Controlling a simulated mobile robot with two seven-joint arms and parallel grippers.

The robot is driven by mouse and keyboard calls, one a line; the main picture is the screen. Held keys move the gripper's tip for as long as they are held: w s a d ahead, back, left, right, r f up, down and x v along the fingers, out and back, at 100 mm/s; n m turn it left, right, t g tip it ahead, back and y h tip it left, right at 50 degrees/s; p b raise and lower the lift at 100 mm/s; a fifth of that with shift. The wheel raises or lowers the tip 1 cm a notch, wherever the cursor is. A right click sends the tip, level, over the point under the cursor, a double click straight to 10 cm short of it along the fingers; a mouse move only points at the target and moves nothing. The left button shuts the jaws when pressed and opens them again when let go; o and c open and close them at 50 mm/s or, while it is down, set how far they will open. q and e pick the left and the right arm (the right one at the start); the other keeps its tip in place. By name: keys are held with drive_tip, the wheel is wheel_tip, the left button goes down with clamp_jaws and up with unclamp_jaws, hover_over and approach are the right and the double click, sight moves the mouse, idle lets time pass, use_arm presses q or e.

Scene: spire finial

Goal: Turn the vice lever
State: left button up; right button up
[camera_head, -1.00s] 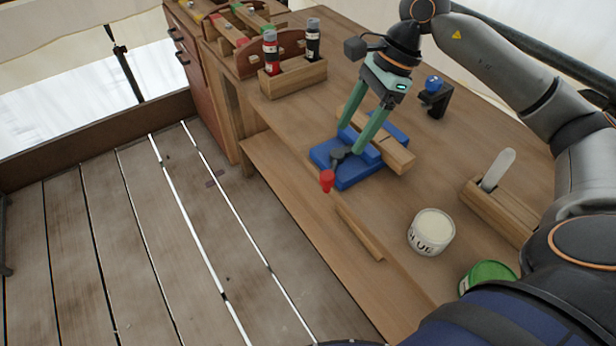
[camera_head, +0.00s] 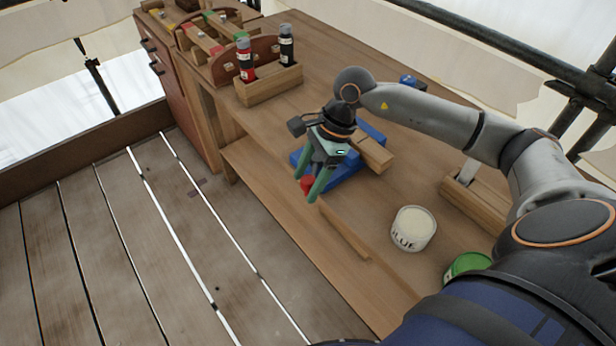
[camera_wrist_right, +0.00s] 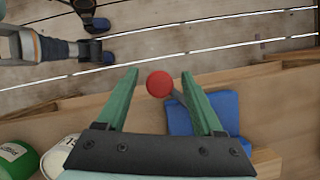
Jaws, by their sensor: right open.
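The blue vice (camera_head: 345,169) sits on the workbench near its front edge, partly hidden by my right arm, and holds a wooden block (camera_head: 372,153). The lever's red knob (camera_head: 307,184) shows between the fingers of my right gripper (camera_head: 304,190). In the right wrist view the red knob (camera_wrist_right: 159,84) lies between the open green fingers (camera_wrist_right: 158,80), nearer the left one, with a gap on both sides. The grey lever rod (camera_wrist_right: 178,96) runs from it toward the blue vice base (camera_wrist_right: 215,112). My left gripper is not in the head view.
A glue tin (camera_head: 412,229) and a green tin (camera_head: 466,264) stand on the bench (camera_head: 325,261) toward the near right. A wooden strip (camera_head: 344,231) lies along the front. A bottle rack (camera_head: 270,85) stands farther back. Open floor lies left of the bench.

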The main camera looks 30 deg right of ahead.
clamp_jaws()
idle(0.5)
idle(0.8)
